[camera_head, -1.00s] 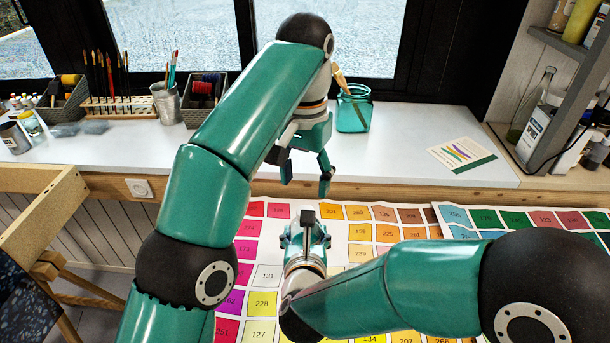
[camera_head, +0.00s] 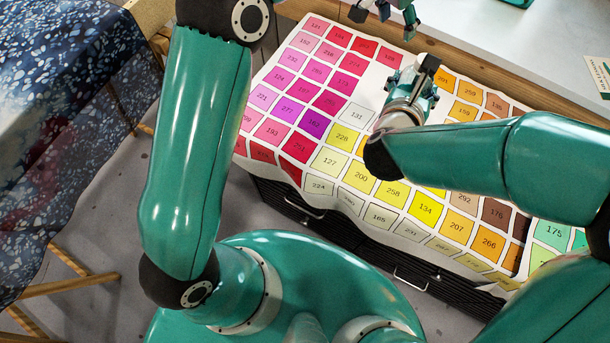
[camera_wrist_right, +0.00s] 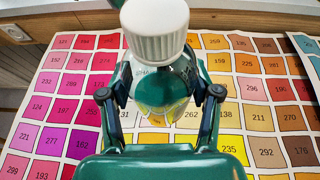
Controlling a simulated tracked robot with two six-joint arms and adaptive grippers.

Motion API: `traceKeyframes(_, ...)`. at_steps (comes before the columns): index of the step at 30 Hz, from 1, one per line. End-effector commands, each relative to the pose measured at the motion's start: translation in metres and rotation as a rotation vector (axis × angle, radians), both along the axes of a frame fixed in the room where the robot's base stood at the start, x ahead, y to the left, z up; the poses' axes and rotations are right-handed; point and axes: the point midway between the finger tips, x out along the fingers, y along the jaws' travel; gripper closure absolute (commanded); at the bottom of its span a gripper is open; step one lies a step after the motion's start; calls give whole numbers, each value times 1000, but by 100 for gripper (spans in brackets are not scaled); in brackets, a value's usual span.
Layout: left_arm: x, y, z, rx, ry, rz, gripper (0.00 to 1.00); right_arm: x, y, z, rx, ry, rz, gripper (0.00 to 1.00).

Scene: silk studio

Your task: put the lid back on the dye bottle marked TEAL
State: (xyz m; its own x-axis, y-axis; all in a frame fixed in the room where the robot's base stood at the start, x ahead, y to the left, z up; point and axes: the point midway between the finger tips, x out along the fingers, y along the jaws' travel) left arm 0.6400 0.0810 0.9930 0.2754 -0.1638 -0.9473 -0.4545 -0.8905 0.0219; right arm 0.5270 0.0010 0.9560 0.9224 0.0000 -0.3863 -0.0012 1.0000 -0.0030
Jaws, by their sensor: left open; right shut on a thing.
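My right gripper (camera_wrist_right: 155,88) is shut on a small, shiny, clear-looking bottle (camera_wrist_right: 160,92). A white ribbed lid (camera_wrist_right: 155,28) shows at the bottle's top end in the right wrist view. I cannot read the bottle's marking or tell whether the lid is seated. In the head view my right gripper (camera_head: 412,82) is over the colour chart, and the bottle is hard to make out there. My left gripper (camera_head: 384,20) is open at the top edge of the head view, above the right one in the picture. Its upper part is cut off.
The numbered colour chart (camera_head: 357,115) covers the worktop and hangs over its front edge above dark drawers (camera_head: 290,204). A white ledge (camera_head: 480,35) runs behind it, with a striped card (camera_head: 597,72) at right. A speckled dark blue cloth (camera_head: 70,110) covers a wooden stand at left.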

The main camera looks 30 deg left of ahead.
Motion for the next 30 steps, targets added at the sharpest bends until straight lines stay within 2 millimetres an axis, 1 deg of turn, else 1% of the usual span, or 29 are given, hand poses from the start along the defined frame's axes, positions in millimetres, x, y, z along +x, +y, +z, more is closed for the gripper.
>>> traceKeyframes(1,-17,2,-7,5,47,39,39,0,0,1,1,-2,0,100)
traceKeyframes(5,-62,14,-32,27,167,172,39,0,0,1,1,-2,0,100)
traceKeyframes(6,-77,17,-40,36,201,212,39,0,0,1,1,-2,0,100)
traceKeyframes(7,-88,18,-49,40,227,234,39,0,0,1,1,-2,0,100)
traceKeyframes(11,-134,16,-87,51,318,301,39,0,0,1,1,-2,0,100)
traceKeyframes(12,-149,16,-98,54,344,321,39,0,0,1,1,-2,0,100)
traceKeyframes(14,-174,17,-114,61,387,353,39,0,0,1,1,-2,0,100)
traceKeyframes(15,-191,18,-123,66,413,374,39,0,0,1,1,-2,0,100)
traceKeyframes(17,-217,19,-137,74,454,406,39,0,0,1,1,-2,0,100)
traceKeyframes(18,-236,21,-145,81,481,429,39,0,0,1,1,-2,0,100)
traceKeyframes(19,-250,21,-152,85,501,441,39,0,0,1,0,-2,0,100)
traceKeyframes(20,-263,20,-161,81,519,445,39,0,0,1,0,-2,0,100)
traceKeyframes(21,-277,12,-178,59,533,425,39,0,0,1,0,-2,0,100)
traceKeyframes(24,-299,-6,-211,-10,534,363,39,0,0,1,1,-2,0,100)
traceKeyframes(26,-312,-13,-231,-48,542,362,39,0,0,1,1,-2,0,100)
traceKeyframes(28,-326,-16,-257,-93,573,442,39,0,0,1,1,-2,0,100)
traceKeyframes(30,-339,-15,-281,-133,610,564,39,0,0,1,1,-2,0,100)
